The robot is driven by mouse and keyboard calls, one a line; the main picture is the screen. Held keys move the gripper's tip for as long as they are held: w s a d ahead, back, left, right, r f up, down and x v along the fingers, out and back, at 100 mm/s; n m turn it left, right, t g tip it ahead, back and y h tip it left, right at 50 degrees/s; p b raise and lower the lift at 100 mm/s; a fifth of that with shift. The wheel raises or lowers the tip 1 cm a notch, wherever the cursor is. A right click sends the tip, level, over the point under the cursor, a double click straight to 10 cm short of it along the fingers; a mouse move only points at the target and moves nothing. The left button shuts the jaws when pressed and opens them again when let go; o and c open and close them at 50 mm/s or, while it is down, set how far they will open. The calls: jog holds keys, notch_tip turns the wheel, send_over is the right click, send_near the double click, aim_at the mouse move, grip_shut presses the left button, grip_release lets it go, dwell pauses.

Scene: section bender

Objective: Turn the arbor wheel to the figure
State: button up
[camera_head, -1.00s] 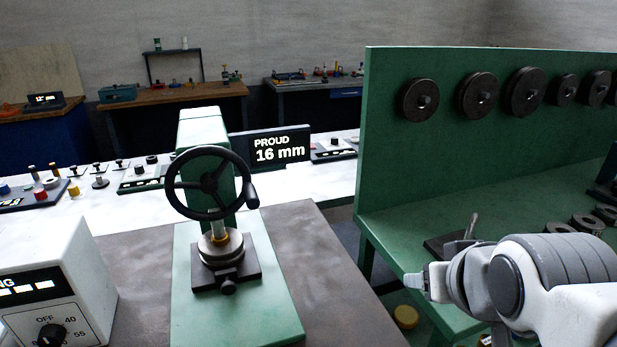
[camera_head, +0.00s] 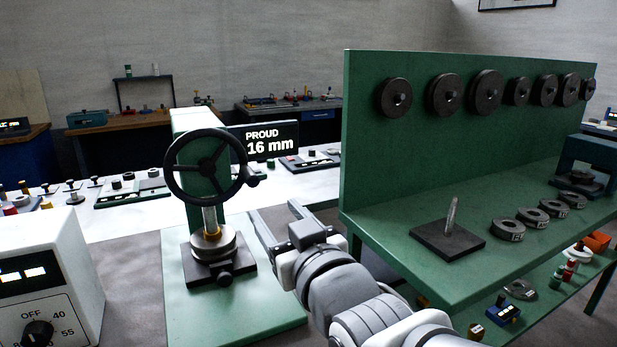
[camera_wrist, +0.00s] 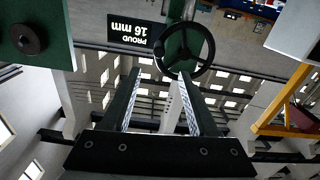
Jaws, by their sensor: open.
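The arbor wheel (camera_head: 207,168) is a black spoked handwheel with a crank knob (camera_head: 253,180) at its right. It stands on a green press column above a round steel stack and a dark block (camera_head: 220,272). The display (camera_head: 270,142) behind it reads "PROUD 16 mm". My gripper (camera_head: 271,210) is open and empty, to the right of the wheel and a little lower, with its fingers pointing up and away. In the wrist view, the wheel (camera_wrist: 185,48) lies beyond the fingertips, apart from them, and the display appears upside down.
A green rack (camera_head: 440,170) with several dark discs stands to the right, with a spindle stand (camera_head: 448,238) and rings on its shelf. A white control box (camera_head: 45,280) with a dial stands at the front left. The space between wheel and rack holds my arm.

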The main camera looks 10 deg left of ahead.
aim_at(248, 175)
jog(key=p+x, duration=0.8)
jog(key=x, duration=0.9)
jog(key=shift+w+d+p, duration=0.1)
jog(key=shift+p, duration=0.2)
grip_shut()
